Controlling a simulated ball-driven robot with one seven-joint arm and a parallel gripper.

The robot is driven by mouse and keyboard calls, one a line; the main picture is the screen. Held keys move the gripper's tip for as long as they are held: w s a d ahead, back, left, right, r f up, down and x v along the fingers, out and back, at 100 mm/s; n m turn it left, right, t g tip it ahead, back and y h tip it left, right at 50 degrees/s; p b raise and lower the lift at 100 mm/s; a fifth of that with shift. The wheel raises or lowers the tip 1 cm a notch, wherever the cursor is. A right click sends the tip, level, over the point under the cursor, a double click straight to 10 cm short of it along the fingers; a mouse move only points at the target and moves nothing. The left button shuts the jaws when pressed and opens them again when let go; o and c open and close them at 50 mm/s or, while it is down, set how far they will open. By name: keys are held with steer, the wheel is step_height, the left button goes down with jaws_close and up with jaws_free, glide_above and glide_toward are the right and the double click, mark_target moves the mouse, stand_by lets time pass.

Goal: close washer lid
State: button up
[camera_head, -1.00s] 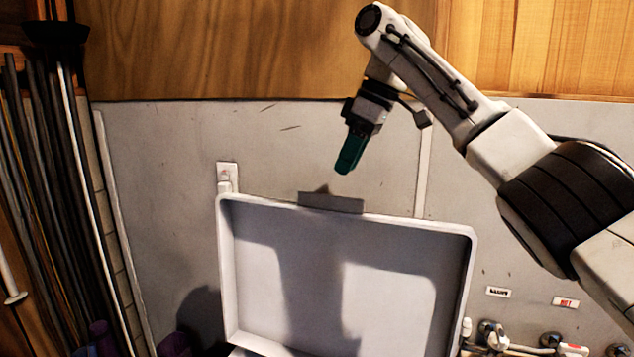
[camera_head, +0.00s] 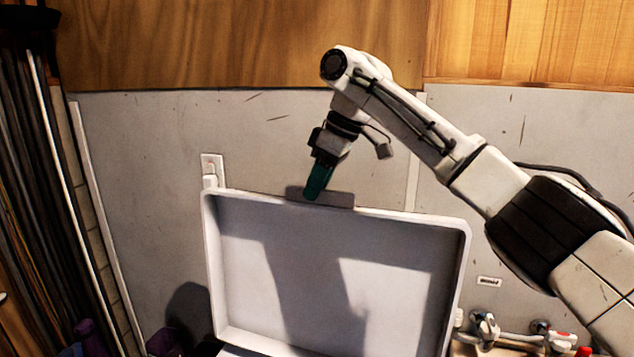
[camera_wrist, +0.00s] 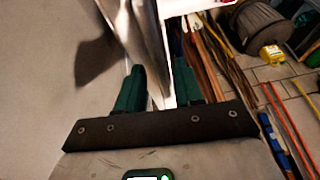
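The washer lid (camera_head: 400,310) is a pale grey, shallow panel with a raised rim. In the head view it stands open, nearly upright, in front of the wall, with its inner face towards me. My gripper (camera_head: 313,190) points down with its green fingertips at the lid's top edge, left of the middle. Whether it touches the lid, I cannot tell. In the wrist view the two green fingers of my gripper (camera_wrist: 159,80) stand apart, and a pale panel, probably the lid (camera_wrist: 147,45), runs up beyond and between them. The washer's body is mostly below the picture.
The grey wall (camera_head: 130,180) is close behind the lid, with an outlet (camera_head: 212,167) on it. Taps and pipes (camera_head: 485,328) are at the lower right. Long poles (camera_head: 25,180) stand at the left. A wooden cabinet (camera_head: 230,45) hangs above.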

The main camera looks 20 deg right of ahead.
steer(key=shift+f, duration=0.2)
jaws_close()
stand_by(1.4)
